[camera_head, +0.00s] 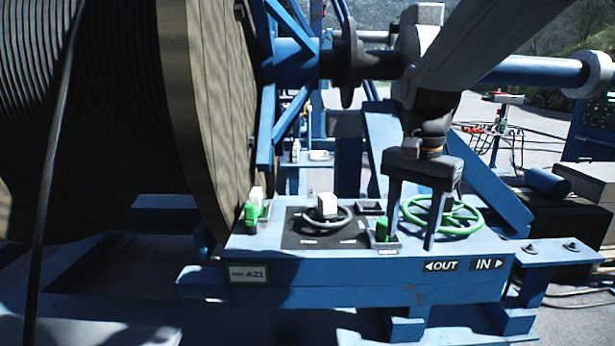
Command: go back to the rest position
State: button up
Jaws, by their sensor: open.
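My gripper (410,240) points straight down over the right part of the blue control bench (330,271). A small green piece (382,229) stands in a square holder close to the left finger; contact cannot be told.
A huge cable reel (215,120) fills the left. A blue shaft (535,71) crosses behind my arm. Dark boxes (560,220) stand at right.

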jog(key=s+f+n, duration=0.4)
jog(key=f, duration=0.5)
jog(key=s+f+n+t+b, duration=0.1)
jog(key=s+f+n, duration=0.3)
jog(key=f, duration=0.4)
jog(key=shift+s+f+n, duration=0.3)
jog(key=shift+s+f, duration=0.1)
